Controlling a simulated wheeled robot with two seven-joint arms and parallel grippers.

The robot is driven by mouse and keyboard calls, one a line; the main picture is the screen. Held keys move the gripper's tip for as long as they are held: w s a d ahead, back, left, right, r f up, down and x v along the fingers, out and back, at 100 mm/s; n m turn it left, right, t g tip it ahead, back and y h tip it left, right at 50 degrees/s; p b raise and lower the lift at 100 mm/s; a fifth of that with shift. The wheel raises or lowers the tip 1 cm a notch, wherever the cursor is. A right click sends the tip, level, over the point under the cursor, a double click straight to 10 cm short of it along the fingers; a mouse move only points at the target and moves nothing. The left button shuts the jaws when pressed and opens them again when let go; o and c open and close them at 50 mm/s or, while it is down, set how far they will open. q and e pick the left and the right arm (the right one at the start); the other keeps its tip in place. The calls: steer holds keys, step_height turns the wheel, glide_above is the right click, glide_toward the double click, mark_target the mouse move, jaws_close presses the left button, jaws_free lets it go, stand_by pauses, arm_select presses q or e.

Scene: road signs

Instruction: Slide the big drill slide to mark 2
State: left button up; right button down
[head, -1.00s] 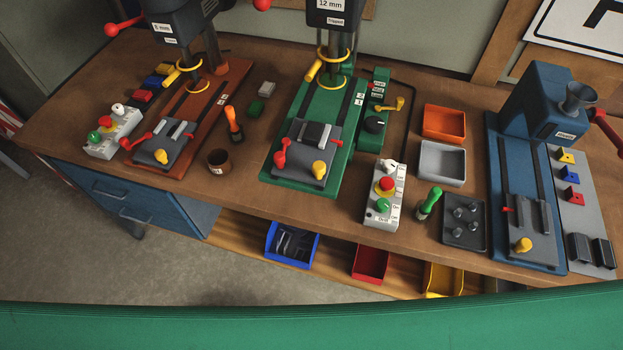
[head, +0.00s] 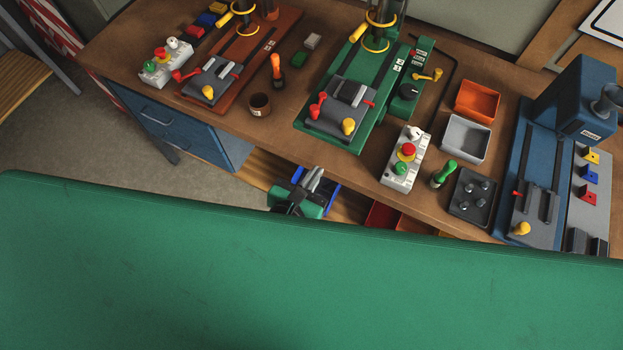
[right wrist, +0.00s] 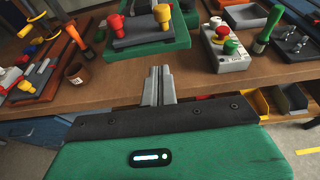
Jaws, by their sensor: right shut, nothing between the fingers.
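The big drill's green base (head: 303,126) stands mid-bench, its upper part cut off at the top. Its slide (head: 330,117), a dark grey plate with a vise, a yellow knob (head: 348,126) and red handles, sits at the near end of the base. Small white mark labels (head: 397,74) are on the green base beyond the slide, at the right; their digits are too small to read. The slide also shows in the right wrist view (right wrist: 133,40). My right gripper (head: 316,178) is shut and empty, in front of the bench edge and nearer than the slide, apart from it. My left gripper is not in view.
A smaller brown-based drill (head: 262,50) stands at the left, with a brown cup (head: 260,106) and orange-handled tool (head: 277,70) between. A control box (head: 405,158), green-handled tool (head: 443,174) and trays are at the right. Bins sit on the shelf below.

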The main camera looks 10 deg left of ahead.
steer(key=b, duration=0.6)
glide_toward(350, 116)
step_height(350, 116, down, 3)
steer(key=s, duration=0.2)
steer(key=shift+w+r+b, duration=0.25)
steer(key=shift+w+b, duration=0.4)
steer(key=shift+w, duration=0.2)
steer(key=shift+r, duration=0.1)
steer(key=shift+w, duration=0.15)
steer(key=w+p, duration=0.1)
steer(key=w, duration=0.1)
steer(key=w+d+p, duration=0.1)
steer(key=w+p, duration=0.1)
steer(key=w+d+p, duration=0.1)
steer(key=w, duration=0.1)
steer(key=shift+w+r+p, duration=0.2)
steer(key=shift+w+p, duration=0.05)
steer(key=shift+p, duration=0.15)
steer(key=shift+w+d+f, duration=0.25)
steer(key=shift+w, duration=0.2)
